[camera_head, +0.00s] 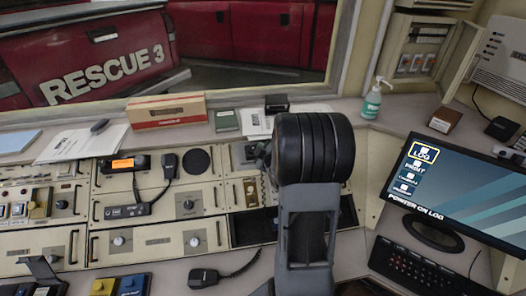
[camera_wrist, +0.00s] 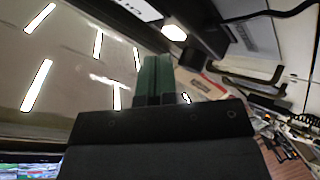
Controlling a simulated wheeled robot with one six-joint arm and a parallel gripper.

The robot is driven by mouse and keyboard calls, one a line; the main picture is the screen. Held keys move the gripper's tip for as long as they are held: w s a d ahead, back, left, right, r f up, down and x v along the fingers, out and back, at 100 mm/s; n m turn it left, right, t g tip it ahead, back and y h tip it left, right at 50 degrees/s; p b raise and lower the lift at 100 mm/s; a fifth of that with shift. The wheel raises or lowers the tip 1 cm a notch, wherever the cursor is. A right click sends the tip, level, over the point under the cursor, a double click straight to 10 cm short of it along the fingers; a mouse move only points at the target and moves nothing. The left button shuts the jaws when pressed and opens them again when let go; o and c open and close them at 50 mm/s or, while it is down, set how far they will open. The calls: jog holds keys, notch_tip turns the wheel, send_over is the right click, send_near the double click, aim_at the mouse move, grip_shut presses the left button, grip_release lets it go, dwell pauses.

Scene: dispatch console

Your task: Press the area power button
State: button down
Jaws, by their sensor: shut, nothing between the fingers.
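I cannot pick out the area power button for sure, as the labels on the console (camera_head: 158,240) are too small to read. The console carries several knobs, switches and small buttons. A yellow button block (camera_head: 102,286) and a blue one (camera_head: 133,284) stand at its lower left. My gripper (camera_wrist: 156,78) shows in the wrist view with its green fingers shut and empty. It points up towards the window glass and bright lamps, with no button in front of it. In the head view my arm covers the middle of the console and hides part of the panel behind it.
A monitor (camera_head: 450,195) and keyboard (camera_head: 425,270) stand at the right. A sanitizer bottle (camera_head: 372,101), a cardboard box (camera_head: 167,110) and papers (camera_head: 83,143) sit on the back ledge.

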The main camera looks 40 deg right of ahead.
jog(key=s+a+r+p, duration=0.1)
jog(key=s+r+p, duration=0.2)
jog(key=r, duration=0.2)
jog(key=shift+a, duration=0.25)
dwell(0.8)
